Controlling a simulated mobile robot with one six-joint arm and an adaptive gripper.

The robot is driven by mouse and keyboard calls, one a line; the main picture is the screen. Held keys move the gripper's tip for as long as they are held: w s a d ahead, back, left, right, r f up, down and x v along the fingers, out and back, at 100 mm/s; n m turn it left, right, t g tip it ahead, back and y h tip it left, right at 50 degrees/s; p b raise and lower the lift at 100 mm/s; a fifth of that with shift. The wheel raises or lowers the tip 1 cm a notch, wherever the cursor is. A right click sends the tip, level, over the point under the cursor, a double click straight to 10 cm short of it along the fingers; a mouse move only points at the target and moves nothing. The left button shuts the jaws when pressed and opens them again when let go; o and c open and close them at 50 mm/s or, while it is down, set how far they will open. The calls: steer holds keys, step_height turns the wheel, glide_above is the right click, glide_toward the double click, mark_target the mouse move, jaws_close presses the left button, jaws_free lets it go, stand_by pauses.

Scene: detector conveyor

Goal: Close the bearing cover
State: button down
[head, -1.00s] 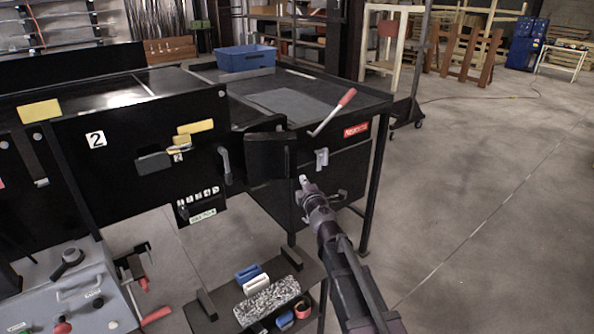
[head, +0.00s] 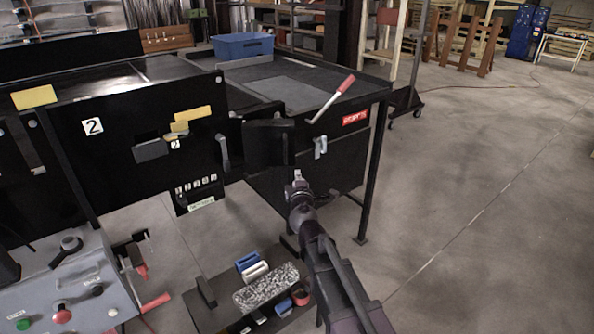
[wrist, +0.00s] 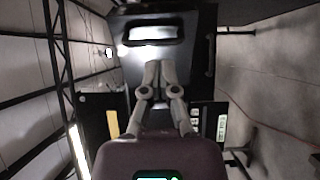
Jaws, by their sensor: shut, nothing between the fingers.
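The bearing cover appears to be the black hinged plate (head: 268,145) that stands out open from the machine front in the head view. In the wrist view a dark plate with a bright rectangular window (wrist: 152,33) lies ahead of the fingertips; I cannot tell for sure that it is the same cover. My gripper (head: 298,178) is just below and right of the plate's right edge in the head view. Its fingers (wrist: 157,70) are together and empty in the wrist view. I cannot tell whether they touch the plate.
A red-handled lever (head: 332,98) and a silver latch (head: 320,147) are right of the plate. A grey handle (head: 223,152) is to its left. A low shelf (head: 240,322) with several items stands below. The floor at right (head: 480,220) is open.

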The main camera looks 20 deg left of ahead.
steer(key=x, duration=1.3)
steer(key=shift+w, duration=0.2)
steer(key=shift+w+a, duration=0.15)
steer(key=shift+w, duration=0.15)
